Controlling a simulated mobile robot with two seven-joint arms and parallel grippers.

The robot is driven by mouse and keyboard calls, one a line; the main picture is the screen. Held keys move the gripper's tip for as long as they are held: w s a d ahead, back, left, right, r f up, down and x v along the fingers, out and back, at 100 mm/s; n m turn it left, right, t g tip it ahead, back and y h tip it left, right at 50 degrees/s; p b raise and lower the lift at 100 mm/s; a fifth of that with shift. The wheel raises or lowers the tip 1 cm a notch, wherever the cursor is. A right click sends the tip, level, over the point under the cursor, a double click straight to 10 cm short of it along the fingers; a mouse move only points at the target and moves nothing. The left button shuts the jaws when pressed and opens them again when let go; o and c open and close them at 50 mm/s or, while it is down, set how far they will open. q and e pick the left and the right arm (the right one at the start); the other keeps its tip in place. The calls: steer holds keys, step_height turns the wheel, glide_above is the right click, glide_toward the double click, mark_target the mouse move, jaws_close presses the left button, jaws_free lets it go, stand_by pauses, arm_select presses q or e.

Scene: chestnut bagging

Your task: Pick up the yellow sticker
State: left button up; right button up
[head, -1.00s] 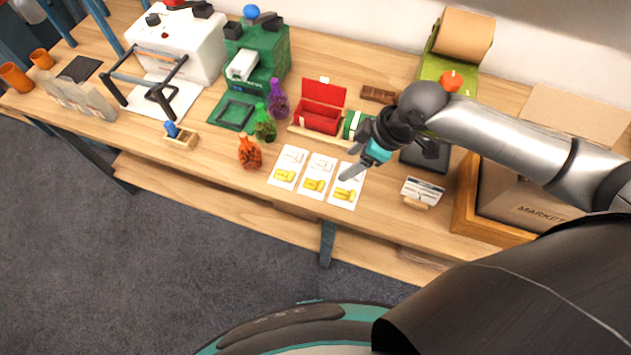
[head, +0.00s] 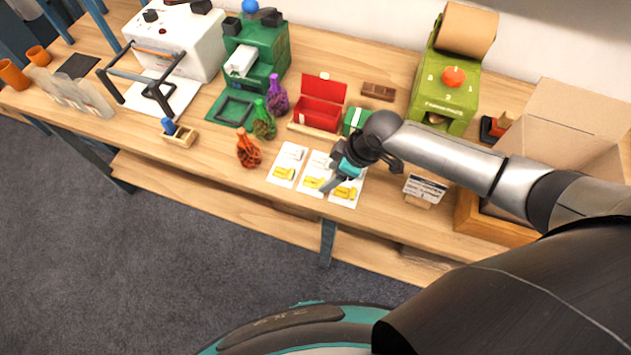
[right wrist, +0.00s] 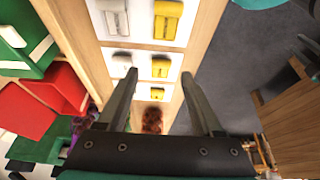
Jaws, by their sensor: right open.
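Three white cards lie in a row on the wooden table: a left card (head: 288,160), a middle card (head: 318,163) and a right card (head: 345,200). Each bears a yellow sticker; the left one (head: 284,174) and middle one (head: 312,183) show clearly, the right one (head: 346,192) partly. My right gripper (head: 328,187) is open and empty above the middle and right cards. In the right wrist view, a yellow sticker (right wrist: 161,67) lies between the open fingers (right wrist: 159,75), and another (right wrist: 168,19) lies beyond the fingertips. Contact is not visible. My left gripper is out of view.
An orange mesh bag (head: 249,150) stands left of the cards, with green (head: 264,124) and purple (head: 278,98) ones behind. A red box (head: 320,112) is behind the cards. A small sign (head: 424,188) stands to the right. The table's front edge is close to the cards.

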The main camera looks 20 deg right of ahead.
mark_target(319, 184)
steer(key=shift+b+x, duration=0.35)
steer(key=shift+x, duration=1.6)
steer(key=shift+a, duration=0.15)
jaws_close()
